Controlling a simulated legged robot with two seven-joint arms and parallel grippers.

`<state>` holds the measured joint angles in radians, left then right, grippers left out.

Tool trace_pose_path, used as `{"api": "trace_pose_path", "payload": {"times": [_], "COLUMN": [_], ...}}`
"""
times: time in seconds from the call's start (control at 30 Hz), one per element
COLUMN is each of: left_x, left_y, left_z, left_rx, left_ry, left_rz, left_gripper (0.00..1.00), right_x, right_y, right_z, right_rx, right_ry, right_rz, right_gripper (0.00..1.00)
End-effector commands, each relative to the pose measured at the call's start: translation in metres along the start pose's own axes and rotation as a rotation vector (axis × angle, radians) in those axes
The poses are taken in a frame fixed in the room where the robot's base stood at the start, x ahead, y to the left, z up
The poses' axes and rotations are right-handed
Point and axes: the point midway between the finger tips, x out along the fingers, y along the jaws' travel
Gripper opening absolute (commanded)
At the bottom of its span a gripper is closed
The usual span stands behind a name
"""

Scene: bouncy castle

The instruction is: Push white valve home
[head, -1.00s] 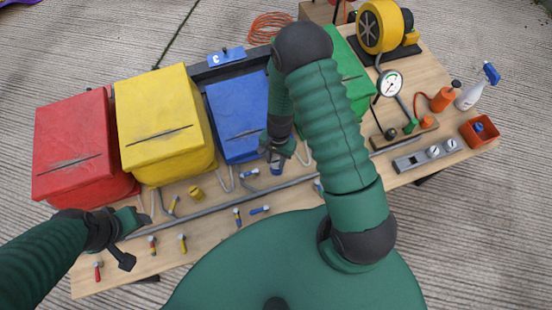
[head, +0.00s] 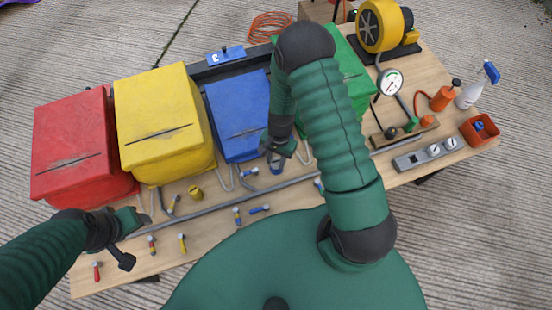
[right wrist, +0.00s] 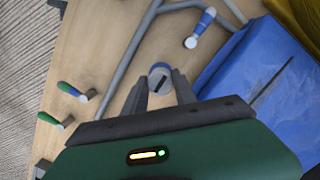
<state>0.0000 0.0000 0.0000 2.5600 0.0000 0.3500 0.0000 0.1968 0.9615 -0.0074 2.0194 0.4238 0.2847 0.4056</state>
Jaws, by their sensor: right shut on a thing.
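A small round valve (right wrist: 159,74) with a pale face, a dark slot and a blue rim sits between my right fingertips in the right wrist view. In the head view its blue-and-white body (head: 276,165) shows just below my right gripper (head: 277,152). My right gripper, also in the right wrist view (right wrist: 160,88), is shut on this valve in front of the blue box (head: 240,117). Whether the valve touches the pipe or table below is unclear. My left gripper (head: 124,240) hangs over the table's left end, away from the valve; its jaw opening is unclear.
Red (head: 75,150) and yellow (head: 160,120) boxes stand left of the blue one, a green box (head: 352,85) right. A grey pipe (head: 205,211) runs along the wooden table, with several small coloured-handle taps and a yellow slotted valve (head: 195,192). A gauge (head: 391,82) stands right.

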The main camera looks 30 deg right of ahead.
Motion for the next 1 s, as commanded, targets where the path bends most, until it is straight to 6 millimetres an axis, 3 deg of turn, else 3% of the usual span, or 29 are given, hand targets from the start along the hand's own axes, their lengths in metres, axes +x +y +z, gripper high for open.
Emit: {"api": "trace_pose_path", "payload": {"times": [0.87, 0.9, 1.0], "left_x": [0.005, 0.004, 0.004], "left_y": [0.0, 0.0, 0.0], "left_z": [0.001, 0.001, 0.001], "left_rx": [0.0, 0.0, 0.0], "left_ry": [0.0, 0.0, 0.0], "left_rz": [0.0, 0.0, 0.0], "left_gripper": [0.58, 0.58, 0.58], "right_x": [0.01, 0.009, 0.008], "right_y": [0.001, 0.001, 0.001], "right_z": [-0.003, -0.003, -0.003], "right_rx": [0.0, 0.0, 0.0], "right_ry": [0.0, 0.0, 0.0], "right_rz": [0.0, 0.0, 0.0], "right_gripper": [0.0, 0.38, 0.51]}}
